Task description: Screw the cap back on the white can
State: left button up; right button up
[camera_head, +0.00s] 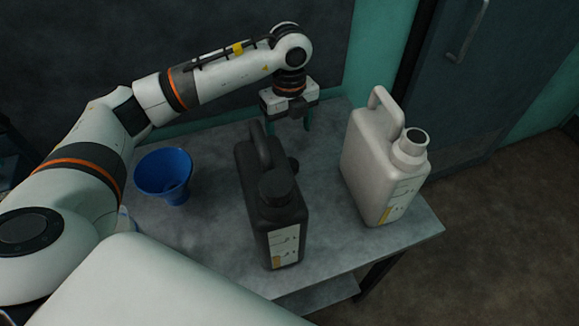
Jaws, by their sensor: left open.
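The white can (369,170) stands upright on the right part of the grey table, its handle to the left. Its neck (411,142) is uncapped and its dark opening shows. My left gripper (289,124) points down over the back of the table, left of the white can and behind the black can. Its jaws are open and I see nothing held between them. A small dark round thing (293,165) shows just behind the black can, partly hidden; I cannot tell for sure whether it is the cap. My right gripper is not in view.
A black can (252,200) with its own cap stands upright mid-table, between me and the gripper. A blue funnel (163,172) stands at the left. The table (340,250) has free room at its front and between the cans. A dark door (450,90) stands behind right.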

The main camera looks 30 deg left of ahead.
pick_arm(q)
jog(key=shift+f+p, duration=0.5)
jog(key=shift+f, duration=2.9)
jog(key=shift+f, duration=0.1)
notch_tip(320, 180, down, 5)
jog(key=shift+d+f+p, duration=0.1)
jog(key=shift+p, duration=0.55)
jog(key=c, duration=1)
